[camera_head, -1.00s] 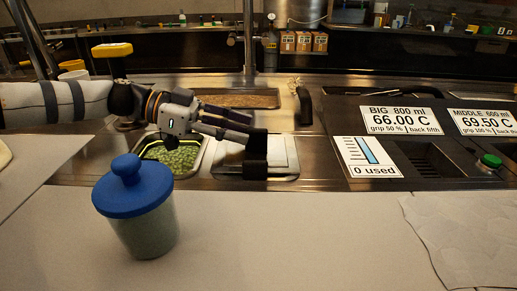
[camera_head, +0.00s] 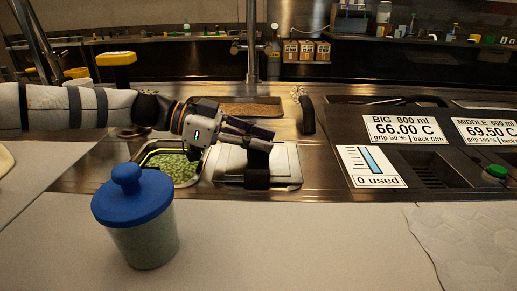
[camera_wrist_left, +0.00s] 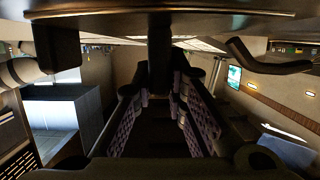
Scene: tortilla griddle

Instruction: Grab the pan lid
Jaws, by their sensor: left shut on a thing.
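The pan lid (camera_head: 228,166) is a pale metal plate with a dark upright handle, among the counter inserts in the head view. My left gripper (camera_head: 268,140) reaches in from the left above it. Its fingers are close together, shut on the lid's handle. In the left wrist view the fingers (camera_wrist_left: 160,95) close around the dark handle (camera_wrist_left: 160,45), with the plate edge (camera_wrist_left: 100,14) across the top. The fingers hide part of the handle in the head view. I cannot tell whether the lid is lifted. My right gripper is not in view.
A green-filled metal container (camera_head: 172,163) sits just left of the lid. A blue-lidded jar (camera_head: 140,225) stands in front on the pale counter. A black handle (camera_head: 306,114) rises behind right. A griddle panel with display signs (camera_head: 395,128) lies right. The front counter middle is clear.

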